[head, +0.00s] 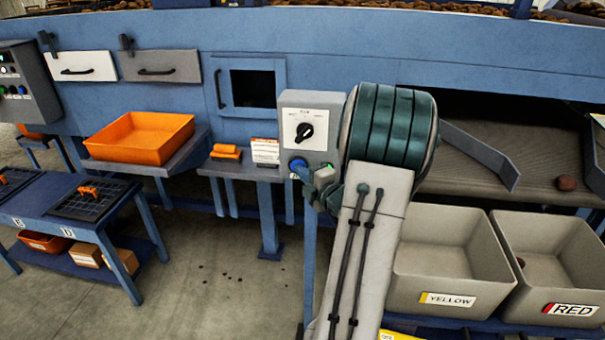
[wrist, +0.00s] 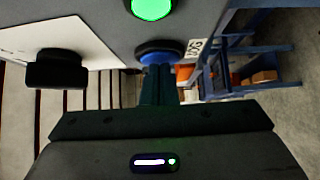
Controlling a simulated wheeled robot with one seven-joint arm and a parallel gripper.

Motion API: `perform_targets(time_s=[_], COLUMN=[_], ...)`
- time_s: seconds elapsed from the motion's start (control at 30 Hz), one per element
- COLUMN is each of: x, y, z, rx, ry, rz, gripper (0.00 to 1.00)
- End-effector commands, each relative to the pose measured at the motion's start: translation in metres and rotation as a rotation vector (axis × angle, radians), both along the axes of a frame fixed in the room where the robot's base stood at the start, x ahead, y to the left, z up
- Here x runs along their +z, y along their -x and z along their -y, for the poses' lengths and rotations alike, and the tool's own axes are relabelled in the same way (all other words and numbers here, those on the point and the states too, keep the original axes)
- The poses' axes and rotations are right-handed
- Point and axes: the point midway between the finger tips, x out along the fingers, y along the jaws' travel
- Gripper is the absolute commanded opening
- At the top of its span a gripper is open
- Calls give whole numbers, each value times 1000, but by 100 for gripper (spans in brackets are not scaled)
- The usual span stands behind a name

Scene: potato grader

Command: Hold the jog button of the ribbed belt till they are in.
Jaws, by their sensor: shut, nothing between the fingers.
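The grey control box (head: 308,125) carries a black rotary knob on a white plate and a blue button (head: 298,163). In the wrist view the blue button (wrist: 160,50) is straight beyond my fingertips, and a lit green button (wrist: 152,8) is above it. My gripper (head: 303,173) is shut and empty, its tips at the blue button; it also shows in the wrist view (wrist: 158,72). The fingers cover the button's lower part, and I cannot tell whether it is pressed in. The dark belt (head: 480,150) lies right of my arm with one potato (head: 566,183) on it.
Grey bins labelled YELLOW (head: 438,222) and RED (head: 545,226) stand below the belt; a potato partly shows in the RED bin. An orange tray (head: 140,135) is on a side table. Open floor (head: 215,285) lies left of my arm.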

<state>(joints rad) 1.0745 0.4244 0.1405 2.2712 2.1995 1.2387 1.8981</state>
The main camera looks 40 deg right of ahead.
Motion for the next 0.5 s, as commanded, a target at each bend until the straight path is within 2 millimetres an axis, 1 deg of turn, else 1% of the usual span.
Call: perform_targets(time_s=[0.03,0.27,0.37,0.5], x=[8,8,8,7], y=[-2,-1,4,18], z=[5,2,-7,-31], rx=[-10,-9,-7,0], ry=[11,10,9,7], rz=[16,15,14,9], gripper=[0,0,0,0])
